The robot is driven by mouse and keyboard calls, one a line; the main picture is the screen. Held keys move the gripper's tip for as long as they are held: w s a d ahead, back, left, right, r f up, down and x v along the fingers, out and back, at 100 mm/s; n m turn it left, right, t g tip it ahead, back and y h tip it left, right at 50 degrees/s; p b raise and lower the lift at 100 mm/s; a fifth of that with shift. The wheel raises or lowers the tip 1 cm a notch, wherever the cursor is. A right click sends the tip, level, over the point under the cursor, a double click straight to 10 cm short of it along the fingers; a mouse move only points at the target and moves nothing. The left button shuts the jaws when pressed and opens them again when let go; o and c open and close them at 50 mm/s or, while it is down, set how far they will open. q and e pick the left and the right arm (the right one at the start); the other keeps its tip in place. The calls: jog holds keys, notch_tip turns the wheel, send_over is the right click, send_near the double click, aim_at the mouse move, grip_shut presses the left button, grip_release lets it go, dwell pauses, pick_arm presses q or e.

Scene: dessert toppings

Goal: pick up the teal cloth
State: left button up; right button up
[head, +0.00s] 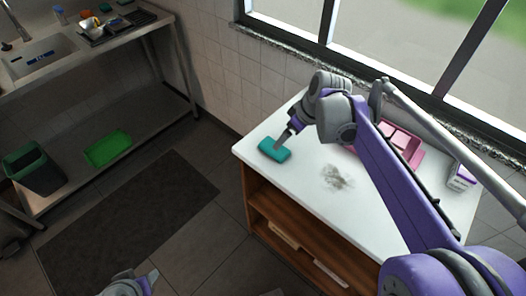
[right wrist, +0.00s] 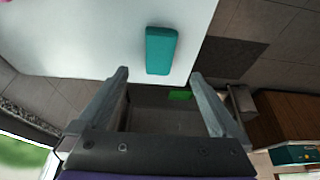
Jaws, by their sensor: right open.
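The teal cloth (head: 274,149) is a small folded block lying flat on the white counter top (head: 300,185), close to its left corner. My right gripper (head: 287,138) is just over or beside the cloth in the head view. In the right wrist view, the open right gripper (right wrist: 159,74) has empty space between its fingers, and the cloth (right wrist: 161,48) lies beyond the fingertips, roughly centred between them. Part of my left arm's end (head: 132,284) shows at the bottom edge of the head view; its fingers cannot be made out.
A grey smudge (head: 336,178) marks the counter. A pink tray (head: 403,146) and a purple-and-white box (head: 461,179) stand farther right. A steel sink table (head: 75,62) is at the left, with a green tray (head: 108,149) and a dark bin (head: 35,169) below it.

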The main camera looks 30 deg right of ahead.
jog(key=x, duration=0.9)
jog(key=shift+w+f+b, duration=0.15)
jog(key=shift+f+b, duration=0.05)
jog(key=shift+b, duration=0.15)
jog(key=shift+c, duration=0.2)
jog(key=c, duration=1.5)
jog(key=shift+o, duration=0.2)
notch_tip(320, 180, up, 10)
jog(key=p, duration=0.1)
